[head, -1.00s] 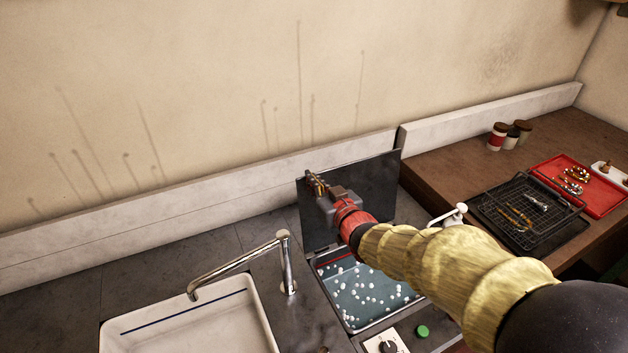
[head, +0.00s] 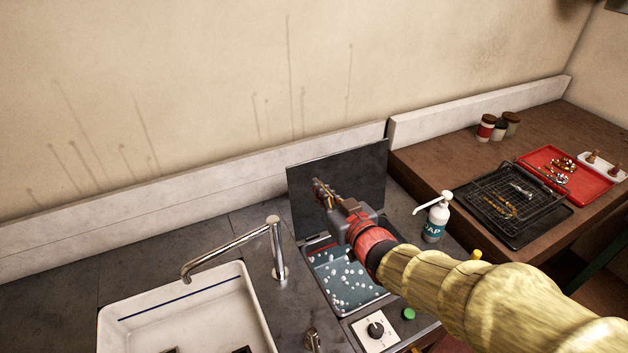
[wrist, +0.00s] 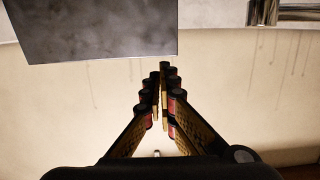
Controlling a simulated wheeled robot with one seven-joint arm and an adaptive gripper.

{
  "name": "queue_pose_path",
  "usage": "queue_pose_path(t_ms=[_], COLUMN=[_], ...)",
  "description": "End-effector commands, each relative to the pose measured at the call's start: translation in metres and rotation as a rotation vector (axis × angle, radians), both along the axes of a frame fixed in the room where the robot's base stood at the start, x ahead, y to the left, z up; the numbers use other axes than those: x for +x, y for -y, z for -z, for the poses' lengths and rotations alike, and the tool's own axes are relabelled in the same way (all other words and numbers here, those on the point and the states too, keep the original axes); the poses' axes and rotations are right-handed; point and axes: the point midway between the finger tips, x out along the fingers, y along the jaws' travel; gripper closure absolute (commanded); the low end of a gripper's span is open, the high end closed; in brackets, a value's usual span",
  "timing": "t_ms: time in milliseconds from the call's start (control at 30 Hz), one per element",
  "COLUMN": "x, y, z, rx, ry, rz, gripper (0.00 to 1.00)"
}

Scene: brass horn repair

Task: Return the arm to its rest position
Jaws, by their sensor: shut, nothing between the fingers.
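My gripper (head: 322,190) is shut and empty. It is in the air above the bubbly bath (head: 345,285), in front of the raised dark lid (head: 300,180). In the wrist view the fingers of my gripper (wrist: 160,80) meet at the tips with nothing between them. The lid (wrist: 95,30) shows there at the upper left, apart from the fingers. My yellow-sleeved arm reaches in from the lower right and hides part of the counter.
A white sink (head: 250,300) with a chrome faucet (head: 235,243) lies left. A soap bottle (head: 434,218) stands right of the bath, close to my arm. The wooden bench holds a black wire basket (head: 510,190), a red tray (head: 590,180) and several small jars (head: 486,128).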

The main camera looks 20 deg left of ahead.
Motion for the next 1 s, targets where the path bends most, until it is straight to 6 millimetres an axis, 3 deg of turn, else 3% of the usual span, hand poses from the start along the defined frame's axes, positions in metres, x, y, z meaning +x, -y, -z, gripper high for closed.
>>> queue_pose_path(t_ms=[133,400,467,567,633,733,833,1000], x=[-0.011,-0.016,-0.015,-0.012,-0.015,-0.027,-0.045,-0.09], y=[0.014,0.019,0.022,0.033,0.052,0.088,0.134,0.227], z=[-0.003,-0.003,0.003,0.028,0.062,0.097,0.111,0.11], rx=[0.0,-0.006,-0.032,-0.117,-0.214,-0.36,-0.479,-0.618], ry=[0.0,0.003,-0.003,-0.049,-0.121,-0.235,-0.347,-0.56], rz=[0.002,0.0,0.006,0.039,0.078,0.144,0.218,0.356], gripper=[1.0,1.0,1.0,1.0,1.0,1.0,1.0,1.0])
